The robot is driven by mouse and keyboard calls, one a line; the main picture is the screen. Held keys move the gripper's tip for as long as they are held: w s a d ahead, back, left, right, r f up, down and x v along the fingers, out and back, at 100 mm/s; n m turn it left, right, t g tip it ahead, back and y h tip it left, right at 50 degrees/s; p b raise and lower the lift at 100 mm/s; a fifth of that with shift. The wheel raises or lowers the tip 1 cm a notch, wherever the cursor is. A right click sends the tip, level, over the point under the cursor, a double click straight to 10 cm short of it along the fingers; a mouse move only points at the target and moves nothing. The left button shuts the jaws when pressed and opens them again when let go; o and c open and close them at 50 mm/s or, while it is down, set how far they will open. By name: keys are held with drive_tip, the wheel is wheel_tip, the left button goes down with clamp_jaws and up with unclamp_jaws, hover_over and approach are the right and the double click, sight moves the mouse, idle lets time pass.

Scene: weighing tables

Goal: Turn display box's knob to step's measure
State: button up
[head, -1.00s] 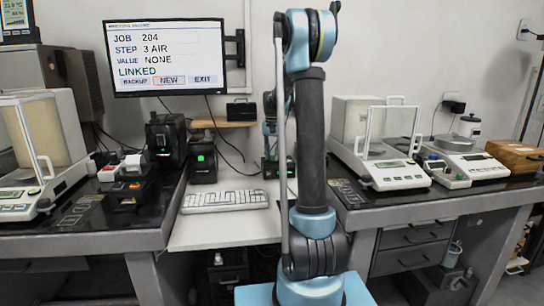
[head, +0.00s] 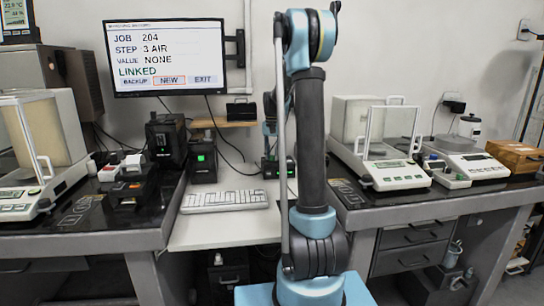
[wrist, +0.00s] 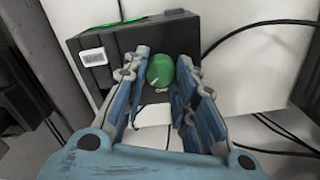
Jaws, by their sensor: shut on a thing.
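The display box (wrist: 100,52) is a dark box with a green lit strip and a white label, seen in the wrist view. Its round green knob (wrist: 161,70) has a white pointer mark toward its lower left. My gripper (wrist: 161,80) has its blue and grey fingers on both sides of the knob and is shut on it. The monitor (head: 165,57) reads JOB 204, STEP 3 AIR, VALUE NONE, LINKED, with NEW outlined in orange.
A white keyboard (head: 224,200) lies on the middle table. Another black box with a green light (head: 203,160) stands behind it. Balances stand on the left table (head: 110,235) and right table (head: 440,196). Black cables (wrist: 255,30) run beside the display box.

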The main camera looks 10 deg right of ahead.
sight(272, 156)
drive_tip(key=shift+a, duration=0.1)
drive_tip(key=o, duration=1.1)
drive_tip(key=shift+c, duration=0.2)
wheel_tip(272, 156, up, 12)
drive_tip(key=shift+f, duration=0.1)
